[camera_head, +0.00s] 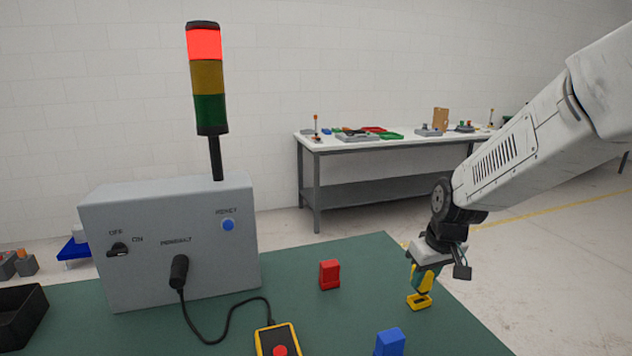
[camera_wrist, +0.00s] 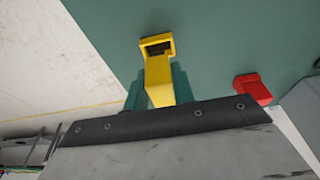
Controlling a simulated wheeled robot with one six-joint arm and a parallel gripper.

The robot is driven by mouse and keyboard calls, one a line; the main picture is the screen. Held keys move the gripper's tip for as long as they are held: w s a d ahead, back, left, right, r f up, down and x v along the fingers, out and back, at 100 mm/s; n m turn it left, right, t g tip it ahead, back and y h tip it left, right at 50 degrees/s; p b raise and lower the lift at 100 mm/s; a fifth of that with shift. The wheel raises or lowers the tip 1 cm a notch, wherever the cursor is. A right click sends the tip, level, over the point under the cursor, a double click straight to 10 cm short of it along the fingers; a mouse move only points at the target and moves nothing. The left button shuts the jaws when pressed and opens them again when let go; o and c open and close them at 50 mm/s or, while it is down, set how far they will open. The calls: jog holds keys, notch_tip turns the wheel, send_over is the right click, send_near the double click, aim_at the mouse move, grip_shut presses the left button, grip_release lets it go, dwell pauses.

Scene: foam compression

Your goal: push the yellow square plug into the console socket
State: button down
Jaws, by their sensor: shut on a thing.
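The yellow square plug (camera_head: 419,302) is near the right edge of the green table. It has a square, frame-like end with a dark opening, which shows in the wrist view (camera_wrist: 156,44). My gripper (camera_head: 424,279) points down and is shut on the plug's narrower part. In the wrist view the plug lies between the two teal fingers (camera_wrist: 158,92). I cannot tell whether its lower end touches the table. The grey console (camera_head: 140,240) stands at the left, well apart from my gripper. A black connector (camera_head: 179,272) sits in its front under the PENDANT label; no empty socket is clear.
A red block (camera_head: 329,274) stands between console and gripper; a blue block (camera_head: 389,343) is at the front. A yellow pendant (camera_head: 278,340) and its black cable (camera_head: 225,330) lie before the console. A black bin (camera_head: 20,318) is far left. A signal tower (camera_head: 206,75) glows red.

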jog(key=shift+w+v, duration=0.15)
jog(key=shift+v, duration=0.6)
jog(key=shift+w+v, duration=0.2)
jog(key=shift+v, duration=0.5)
jog(key=shift+a+r, duration=0.1)
